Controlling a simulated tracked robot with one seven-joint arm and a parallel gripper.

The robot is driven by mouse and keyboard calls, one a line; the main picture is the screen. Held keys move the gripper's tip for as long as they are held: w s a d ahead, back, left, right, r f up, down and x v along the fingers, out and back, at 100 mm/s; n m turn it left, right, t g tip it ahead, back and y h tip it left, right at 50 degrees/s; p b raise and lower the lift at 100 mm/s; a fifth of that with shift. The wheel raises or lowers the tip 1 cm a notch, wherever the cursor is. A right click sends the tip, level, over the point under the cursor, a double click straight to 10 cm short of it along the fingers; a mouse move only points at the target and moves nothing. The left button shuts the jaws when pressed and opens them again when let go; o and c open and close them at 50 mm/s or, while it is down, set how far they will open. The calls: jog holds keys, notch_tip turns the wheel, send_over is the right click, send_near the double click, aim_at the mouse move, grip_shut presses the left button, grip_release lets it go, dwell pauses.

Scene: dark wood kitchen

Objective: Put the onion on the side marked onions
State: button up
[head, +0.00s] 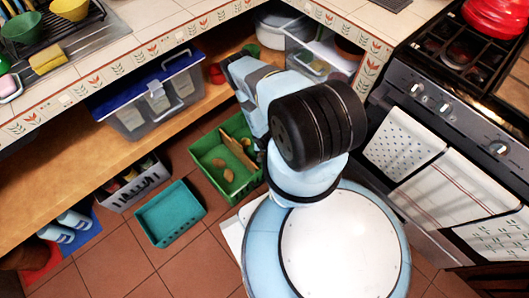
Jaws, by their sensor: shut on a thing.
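My gripper (234,69) is at the shelf under the counter, at the upper middle of the head view. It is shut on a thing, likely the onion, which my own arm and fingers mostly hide. Small red round things (215,73) show right beside the fingertips; I cannot tell whether one of them is the held thing. A green crate (206,143) stands on the floor below and left of my arm. A tan divider (238,155) runs along inside it. Brown, potato-like pieces (228,175) lie on its left side, and a few more on its right. I cannot read any marking.
An empty teal tray (169,214) and a grey crate (139,184) stand on the tiled floor to the left. A blue-lidded clear bin (158,98) and another clear bin (318,58) flank my gripper on the shelf. The counter edge (150,45) overhangs. The stove (440,105) is at right.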

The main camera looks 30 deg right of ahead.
aim_at(263, 154)
jog(key=shift+f, duration=0.15)
jog(key=o, duration=1.1)
jog(key=r, duration=0.8)
jog(key=s+r, duration=0.1)
jog(key=r, duration=0.3)
jog(key=shift+s+a, duration=0.1)
jog(key=shift+a, duration=0.3)
